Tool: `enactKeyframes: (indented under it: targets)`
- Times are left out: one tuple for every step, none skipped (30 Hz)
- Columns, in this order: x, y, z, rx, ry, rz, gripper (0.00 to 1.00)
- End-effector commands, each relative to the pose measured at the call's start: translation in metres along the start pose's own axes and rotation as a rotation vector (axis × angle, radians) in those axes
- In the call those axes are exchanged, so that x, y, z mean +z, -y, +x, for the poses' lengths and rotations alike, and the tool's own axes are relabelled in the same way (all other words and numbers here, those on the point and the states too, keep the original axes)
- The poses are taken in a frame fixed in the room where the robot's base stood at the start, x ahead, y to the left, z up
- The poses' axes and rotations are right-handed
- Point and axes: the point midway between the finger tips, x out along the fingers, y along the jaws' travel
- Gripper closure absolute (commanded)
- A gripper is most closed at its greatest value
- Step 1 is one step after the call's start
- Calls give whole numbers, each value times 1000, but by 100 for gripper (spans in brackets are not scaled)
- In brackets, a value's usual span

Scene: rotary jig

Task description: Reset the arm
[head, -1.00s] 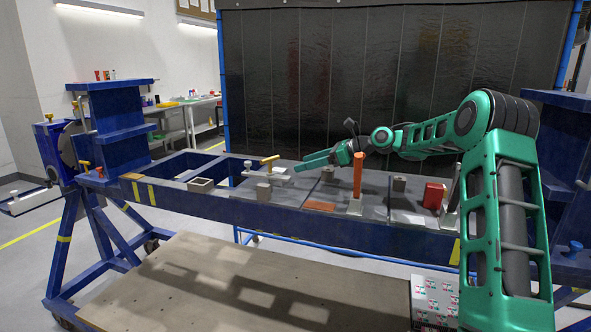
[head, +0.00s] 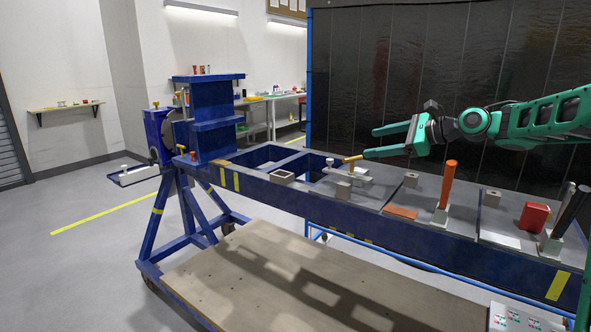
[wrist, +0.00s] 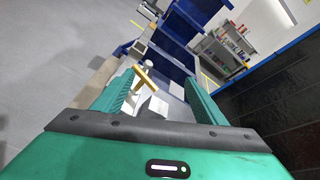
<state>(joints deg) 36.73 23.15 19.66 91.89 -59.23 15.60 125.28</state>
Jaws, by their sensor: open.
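My gripper (head: 371,143) is open and empty in the head view, with its green fingers pointing left above the blue jig table (head: 272,191). A clamp with a yellow handle (head: 352,159) stands on the table just below and left of the fingertips; I see no contact. In the wrist view, the yellow handle (wrist: 144,77) shows between the two fingers of my gripper (wrist: 160,92). My arm reaches in from the right. An orange cylinder (head: 447,184) stands upright on a grey base to the right. A red block (head: 533,217) sits farther right.
A hollow grey block (head: 281,177) and an orange plate (head: 400,212) lie on the table. A blue upright (head: 207,125) rises at its left end. A dark curtain (head: 420,60) hangs behind. The floor at left (head: 70,270) is clear.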

Motion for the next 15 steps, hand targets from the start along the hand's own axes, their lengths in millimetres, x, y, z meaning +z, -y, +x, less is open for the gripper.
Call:
enactKeyframes:
  targets:
    - [23, -8, -2, -15, 0, -90, 35]
    - [35, -11, -4, -26, 0, -145, 35]
    - [48, -17, -6, -37, -4, -217, 35]
    - [58, -22, -7, -46, -9, -272, 35]
    - [66, -27, -10, -53, -17, -327, 35]
    - [74, -34, -12, -61, -34, -399, 35]
    - [78, -40, -14, -65, -51, -454, 35]
    - [81, -46, -17, -66, -74, -509, 35]
    - [79, -54, -22, -62, -113, -581, 35]
    - [76, -61, -26, -55, -148, -635, 35]
    - [70, -68, -31, -43, -188, -687, 35]
    - [59, -78, -40, -19, -249, -756, 35]
    - [48, -86, -47, 7, -299, -804, 35]
    - [35, -95, -56, 37, -349, -848, 35]
    - [17, -107, -70, 85, -417, -902, 35]
